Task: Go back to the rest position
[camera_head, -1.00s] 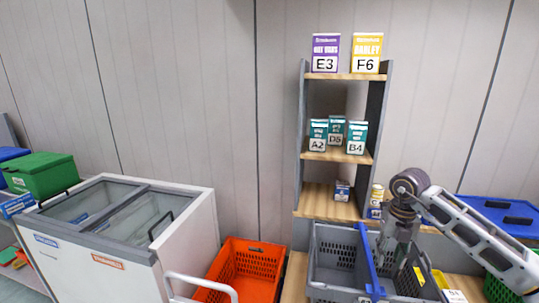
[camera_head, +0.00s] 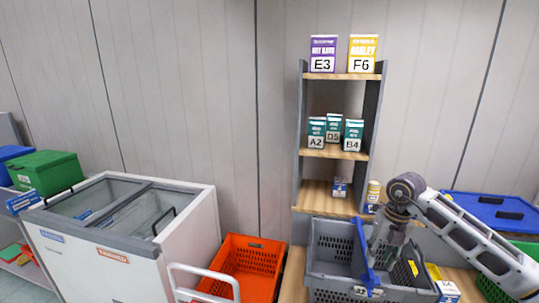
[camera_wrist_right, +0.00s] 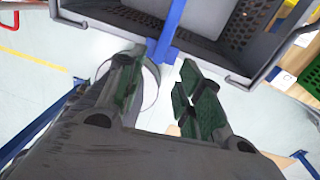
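My right gripper (camera_head: 383,262) hangs pointing down at the grey basket in the head view, with its arm coming in from the right. In the right wrist view its two green-padded fingers (camera_wrist_right: 160,92) are spread apart with nothing between them. The grey basket (camera_head: 325,270) has a blue handle (camera_head: 362,245) beside the gripper. In the right wrist view the basket (camera_wrist_right: 135,22) and its blue handle (camera_wrist_right: 170,32) lie just beyond the fingertips. I cannot tell whether the gripper touches the basket. My left gripper is not in view.
A grey shelf (camera_head: 376,110) with several boxes stands behind the basket. An orange tote (camera_head: 245,262) stands to the left, beside a white chest freezer (camera_head: 190,225). A blue-lidded crate (camera_head: 490,207) is at the right, behind my right arm. The wall above is clear.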

